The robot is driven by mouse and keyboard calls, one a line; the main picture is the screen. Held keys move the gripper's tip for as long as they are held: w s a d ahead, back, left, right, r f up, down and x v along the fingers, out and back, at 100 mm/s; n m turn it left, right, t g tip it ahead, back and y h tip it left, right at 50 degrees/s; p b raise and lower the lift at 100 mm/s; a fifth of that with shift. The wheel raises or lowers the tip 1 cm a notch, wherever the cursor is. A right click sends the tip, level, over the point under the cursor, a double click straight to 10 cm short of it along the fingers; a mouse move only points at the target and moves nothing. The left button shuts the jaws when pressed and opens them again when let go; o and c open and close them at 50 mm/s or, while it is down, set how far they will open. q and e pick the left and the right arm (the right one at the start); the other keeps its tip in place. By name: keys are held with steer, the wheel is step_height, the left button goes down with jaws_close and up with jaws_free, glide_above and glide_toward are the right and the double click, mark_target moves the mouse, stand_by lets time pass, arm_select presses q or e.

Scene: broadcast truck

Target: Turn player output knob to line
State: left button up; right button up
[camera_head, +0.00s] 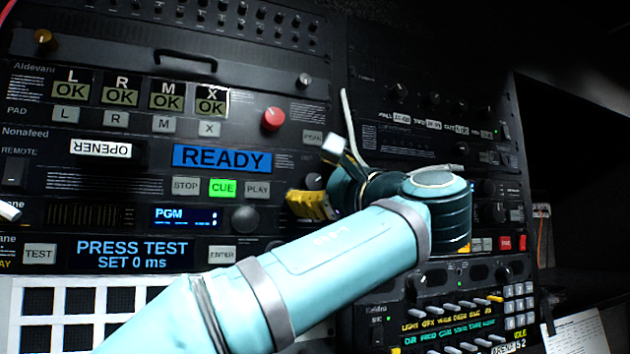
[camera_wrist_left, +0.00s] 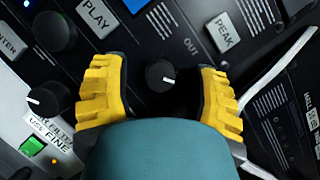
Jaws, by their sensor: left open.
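The player output knob (camera_wrist_left: 158,76) is a small black dial with a white pointer mark, near the printed word OUT in the left wrist view. In the head view the knob (camera_head: 314,181) shows at the right end of the player row, just above my yellow fingers. My left gripper (camera_wrist_left: 162,88) is open, with one yellow finger on each side of the knob; I cannot tell whether either finger touches it. In the head view the left gripper (camera_head: 312,204) is partly hidden by my own wrist. Which label the pointer faces is not readable. My right gripper is not in view.
The player panel has a READY display (camera_head: 222,159), a lit green CUE button (camera_head: 222,188) and a PLAY button (camera_head: 257,190). A red knob (camera_head: 273,119) is above.

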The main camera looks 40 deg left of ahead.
arm_select(q)
steer(key=shift+a, duration=0.2)
jaws_close()
steer(key=shift+d+r+n+p, duration=0.1)
steer(key=shift+r+n+p, duration=0.1)
steer(key=shift+n+p, duration=0.25)
steer(key=shift+n+g+h+p, duration=0.4)
steer(key=shift+n+g, duration=0.2)
steer(key=shift+n, duration=0.35)
jaws_free()
steer(key=shift+f, duration=0.1)
